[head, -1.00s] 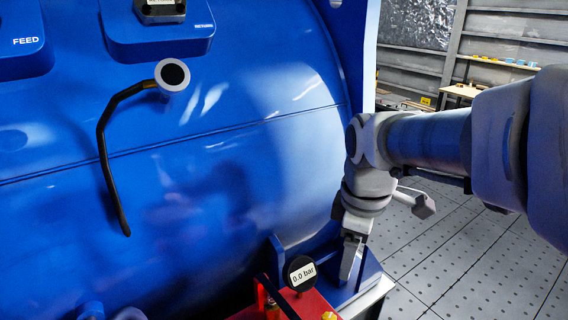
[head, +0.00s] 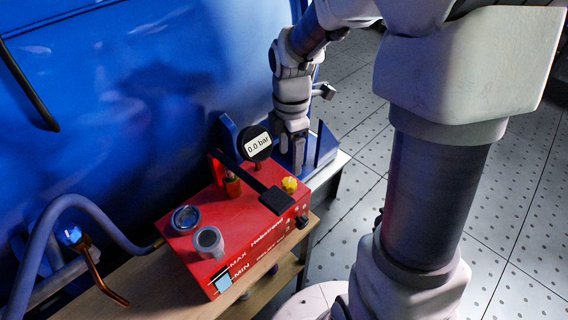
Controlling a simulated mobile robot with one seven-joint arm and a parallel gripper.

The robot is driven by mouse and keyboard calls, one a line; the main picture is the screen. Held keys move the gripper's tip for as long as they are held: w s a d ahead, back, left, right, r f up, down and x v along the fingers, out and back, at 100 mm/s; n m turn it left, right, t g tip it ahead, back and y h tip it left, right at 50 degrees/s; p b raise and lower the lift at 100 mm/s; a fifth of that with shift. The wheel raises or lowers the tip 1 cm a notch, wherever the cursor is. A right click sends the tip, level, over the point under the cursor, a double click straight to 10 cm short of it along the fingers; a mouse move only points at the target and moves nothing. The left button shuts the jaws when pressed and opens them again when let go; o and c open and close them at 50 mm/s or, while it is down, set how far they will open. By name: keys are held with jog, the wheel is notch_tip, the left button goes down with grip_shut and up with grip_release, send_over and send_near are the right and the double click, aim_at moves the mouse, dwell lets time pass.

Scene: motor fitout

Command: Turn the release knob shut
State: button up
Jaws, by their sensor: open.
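A red hand pump (head: 236,205) with a black lever across its top stands on a wooden bench. A round gauge (head: 258,145) on it reads 0.0 bar. A small black knob (head: 302,221) sits low on its right side, and a yellow knob (head: 289,184) sits on top near the right corner. I cannot tell for certain which is the release knob. My gripper (head: 291,150) points down behind the pump, right of the gauge, in front of a blue bracket. It is open and appears apart from both knobs. Its fingertips are small and hard to make out.
A large blue motor housing (head: 150,90) fills the back left. A hose (head: 90,205) and a copper-coloured bent handle (head: 95,270) are left of the pump. The wooden bench (head: 125,288) has bare space at front left. Perforated floor lies to the right.

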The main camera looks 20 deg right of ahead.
aim_at(289, 181)
notch_tip(289, 181, down, 9)
jog(key=shift+r+b, duration=0.2)
jog(key=shift+b, duration=0.45)
grip_shut()
